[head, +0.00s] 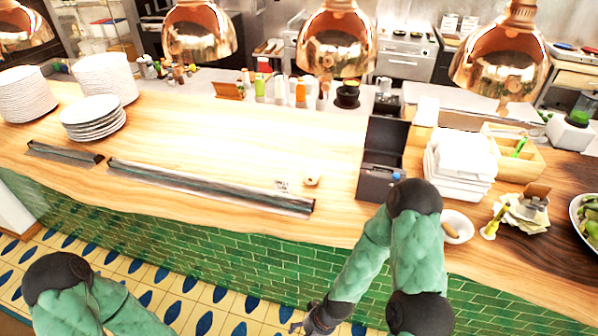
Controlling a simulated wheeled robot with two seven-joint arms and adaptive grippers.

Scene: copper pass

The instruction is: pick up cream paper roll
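A small cream roll (312,181), apparently the paper roll, sits on the wooden counter (240,150) left of a dark box. Nothing touches it. My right gripper (301,326) hangs low at the bottom edge, in front of the green tiled counter front and well below the roll. It is dark and partly cut off, so its opening is unclear. Only part of my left arm shows at the lower left. My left gripper is outside the view.
Right of the roll stand the dark box (381,178), stacked white napkins or trays (460,163) and a white bowl (457,226). A long slotted strip (215,188) lies along the counter's front. Copper lamps (337,42) hang above. The counter left of the roll is clear.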

